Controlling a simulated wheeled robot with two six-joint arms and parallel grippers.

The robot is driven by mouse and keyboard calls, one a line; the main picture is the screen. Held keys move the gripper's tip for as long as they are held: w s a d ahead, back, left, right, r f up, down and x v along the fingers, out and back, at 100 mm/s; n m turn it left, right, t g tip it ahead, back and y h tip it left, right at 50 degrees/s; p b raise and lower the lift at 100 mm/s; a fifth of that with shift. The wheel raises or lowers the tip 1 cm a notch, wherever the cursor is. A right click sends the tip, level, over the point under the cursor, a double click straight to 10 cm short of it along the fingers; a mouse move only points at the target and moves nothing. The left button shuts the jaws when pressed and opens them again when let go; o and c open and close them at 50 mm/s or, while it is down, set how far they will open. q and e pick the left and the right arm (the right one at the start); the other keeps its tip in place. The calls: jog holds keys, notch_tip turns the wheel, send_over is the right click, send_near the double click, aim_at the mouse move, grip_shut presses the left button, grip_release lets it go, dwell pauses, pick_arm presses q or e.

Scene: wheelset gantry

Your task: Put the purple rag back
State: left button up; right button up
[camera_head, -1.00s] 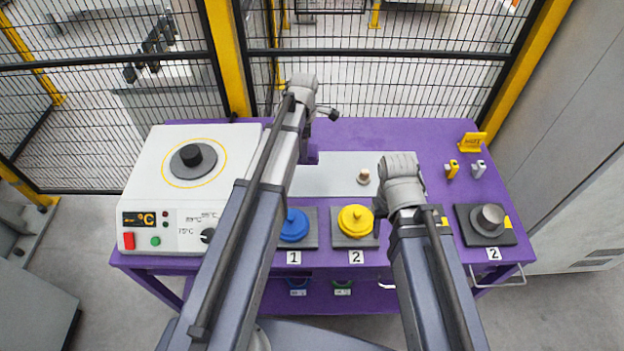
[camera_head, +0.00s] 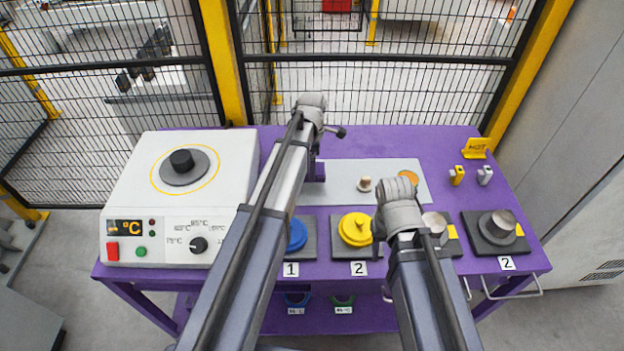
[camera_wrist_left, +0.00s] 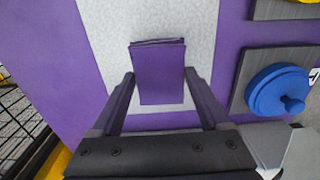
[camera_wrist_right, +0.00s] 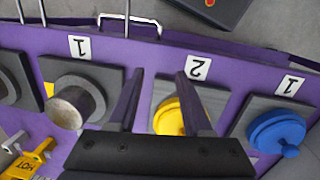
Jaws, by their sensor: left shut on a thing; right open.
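The purple rag (camera_wrist_left: 158,82) is a folded flat piece between the fingers of my left gripper (camera_wrist_left: 159,73). My left gripper is shut on it, over the pale grey panel (camera_wrist_left: 105,30). Whether the rag touches the panel I cannot tell. In the head view, a small purple part shows beside my left wrist at the panel's left end (camera_head: 345,174); my arm hides most of it. My right gripper (camera_wrist_right: 159,73) is open and empty, above the front of the table near the yellow lidded piece (camera_wrist_right: 167,118).
A white heater box (camera_head: 140,205) stands at left. A blue lidded piece (camera_head: 297,234) and grey cylinders (camera_head: 502,222) sit on dark plates along the front. A small knob (camera_head: 365,184) and an orange disc (camera_head: 410,176) are on the panel. A yellow sign (camera_head: 476,147) stands back right.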

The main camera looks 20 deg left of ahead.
pick_arm(q)
jog(key=shift+f+b, duration=1.9)
jog(key=shift+b, duration=0.05)
pick_arm(e)
jog(key=shift+f, duration=1.95)
pick_arm(q)
jog(key=shift+r, duration=0.15)
pick_arm(e)
jog(key=shift+r, duration=0.15)
pick_arm(q)
jog(key=o, duration=1.1)
jog(key=shift+c, duration=0.2)
notch_tip(320, 180, up, 12)
jog(key=p, duration=1.2)
pick_arm(e)
notch_tip(320, 180, up, 12)
